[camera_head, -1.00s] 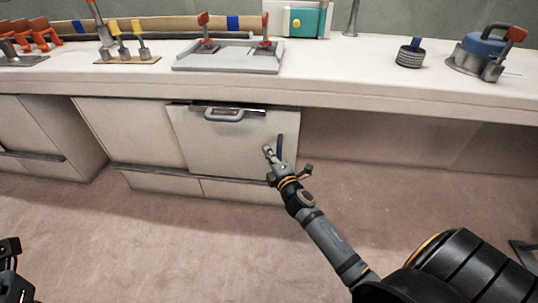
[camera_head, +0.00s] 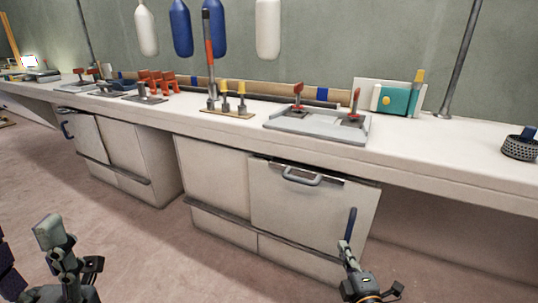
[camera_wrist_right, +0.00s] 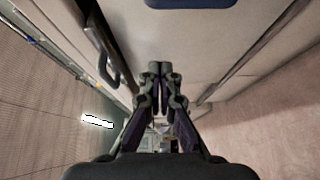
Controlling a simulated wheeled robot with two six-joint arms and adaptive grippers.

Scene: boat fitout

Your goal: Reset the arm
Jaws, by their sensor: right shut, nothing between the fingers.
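My right gripper (camera_head: 346,251) is low in the head view, in front of the cabinet door (camera_head: 310,210) with the grey bar handle (camera_head: 302,176). A dark blue upright handle (camera_head: 351,224) shows just above its fingertips; I cannot tell whether they touch. In the right wrist view the fingers (camera_wrist_right: 160,72) are together with nothing between them. My left gripper (camera_head: 55,238) is at the lower left of the head view, over the floor and away from the cabinets. How far its fingers are apart is unclear.
The long white counter (camera_head: 440,172) runs across above the cabinets. It carries a grey tray (camera_head: 318,124), a teal box (camera_head: 397,101) and a dark ribbed cylinder (camera_head: 520,150). The floor (camera_head: 150,250) in front of the cabinets is clear.

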